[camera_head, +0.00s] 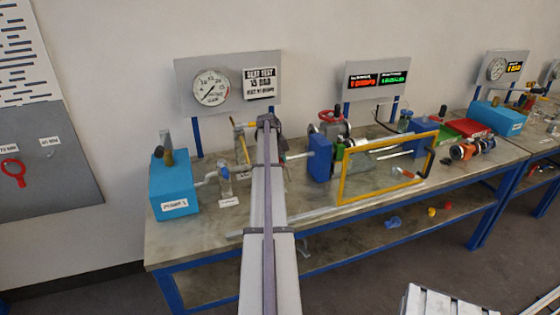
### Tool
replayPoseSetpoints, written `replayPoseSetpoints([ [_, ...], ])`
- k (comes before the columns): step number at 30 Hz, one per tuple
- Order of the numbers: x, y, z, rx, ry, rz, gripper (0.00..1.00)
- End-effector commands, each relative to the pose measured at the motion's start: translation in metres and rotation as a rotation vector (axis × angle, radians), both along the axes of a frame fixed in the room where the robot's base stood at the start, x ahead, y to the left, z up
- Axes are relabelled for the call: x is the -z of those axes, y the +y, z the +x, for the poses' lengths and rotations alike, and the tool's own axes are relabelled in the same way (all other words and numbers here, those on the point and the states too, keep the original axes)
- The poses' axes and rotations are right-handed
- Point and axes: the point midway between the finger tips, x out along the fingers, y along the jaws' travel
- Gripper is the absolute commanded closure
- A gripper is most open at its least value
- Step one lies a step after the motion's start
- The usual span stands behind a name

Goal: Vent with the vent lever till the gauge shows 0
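The round white gauge (210,88) hangs on a grey panel at the back left. Its needle is too small to read surely. A yellow upright lever (241,143) stands on the bench below the gauge, just left of my arm's end; I cannot tell whether it is the vent lever. A small valve-like fitting (225,182) stands nearer, on the pipe from the blue pump box (173,190). My gripper (268,122) is at the far end of my arm, close to the yellow lever's right. Its fingers are too small and partly hidden to judge.
A sign (260,83) beside the gauge seems to read "SEAT TEST 15 BAR". Right of my arm are a blue block (319,166), a red handwheel (331,115) and a yellow frame guard (345,188). The bench's front left (190,238) is clear.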

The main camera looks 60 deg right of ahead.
Motion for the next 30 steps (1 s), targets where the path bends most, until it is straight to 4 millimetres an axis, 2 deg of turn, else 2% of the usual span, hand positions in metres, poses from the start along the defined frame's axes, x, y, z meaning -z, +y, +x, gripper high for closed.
replayPoseSetpoints([
  [2, 0.0, 0.001, 0.0, 0.004, -0.001, 0.001, 1.0],
  [3, 0.0, 0.001, 0.0, 0.004, -0.001, 0.001, 0.7],
  [10, 0.0, 0.0, 0.0, 0.002, -0.001, 0.0, 0.48],
  [17, -0.001, 0.0, 0.0, 0.001, -0.001, 0.001, 0.48],
  [20, -0.008, 0.001, 0.001, 0.0, -0.001, 0.0, 0.48],
  [23, -0.024, 0.004, 0.003, 0.0, -0.001, 0.0, 0.48],
  [30, -0.084, 0.014, 0.013, 0.0, -0.001, 0.001, 0.48],
])
